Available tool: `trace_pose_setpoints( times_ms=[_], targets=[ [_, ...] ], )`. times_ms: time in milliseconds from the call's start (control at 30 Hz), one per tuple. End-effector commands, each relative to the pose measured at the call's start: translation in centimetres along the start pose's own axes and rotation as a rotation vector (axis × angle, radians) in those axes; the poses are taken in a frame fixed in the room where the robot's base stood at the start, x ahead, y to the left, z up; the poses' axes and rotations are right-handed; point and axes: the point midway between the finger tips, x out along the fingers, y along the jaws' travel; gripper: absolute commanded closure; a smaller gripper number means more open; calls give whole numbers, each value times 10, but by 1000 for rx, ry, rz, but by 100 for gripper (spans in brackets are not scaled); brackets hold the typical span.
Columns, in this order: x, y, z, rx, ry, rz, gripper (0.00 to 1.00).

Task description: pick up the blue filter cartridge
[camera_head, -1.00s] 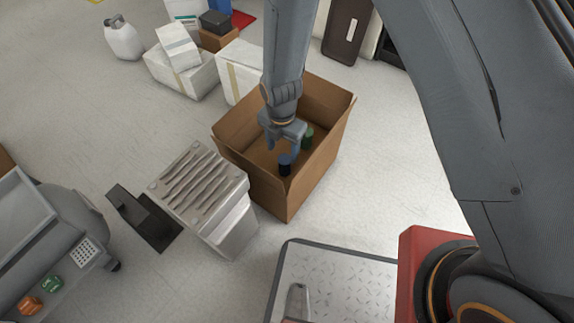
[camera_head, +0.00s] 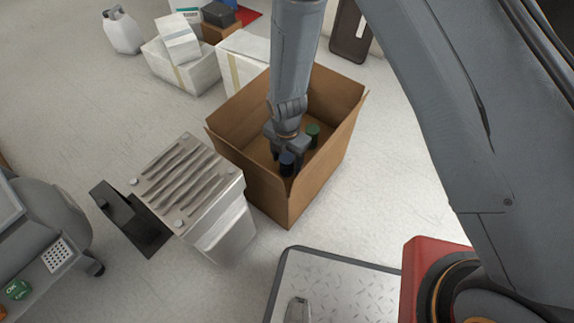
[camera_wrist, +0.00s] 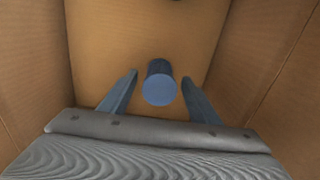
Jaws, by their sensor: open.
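The blue filter cartridge (camera_head: 287,160) stands in the open cardboard box, near its front corner. In the wrist view the cartridge (camera_wrist: 160,84) shows its round blue end, between and slightly beyond my two fingers. My gripper (camera_head: 283,157) is down inside the box, beside the cartridge in the head view. In the wrist view my gripper (camera_wrist: 158,88) is open, with a gap between each finger and the cartridge. Whether the fingertips reach down past the cartridge's top is hard to tell.
The cardboard box (camera_head: 318,178) has tall walls around my gripper. A green cartridge (camera_head: 313,130) stands in it, right of my gripper. A ribbed metal unit (camera_head: 185,185) stands left of the box. White boxes (camera_head: 182,70) lie behind it.

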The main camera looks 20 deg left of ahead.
Motion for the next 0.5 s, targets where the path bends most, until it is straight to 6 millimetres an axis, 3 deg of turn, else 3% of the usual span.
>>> trace_pose_setpoints(
  times_ms=[133,400,500],
  targets=[
    [25,0,1,-1,1,-2,43],
    [29,1,1,0,-1,1,43],
    [29,1,1,0,0,0,57]
  ],
)
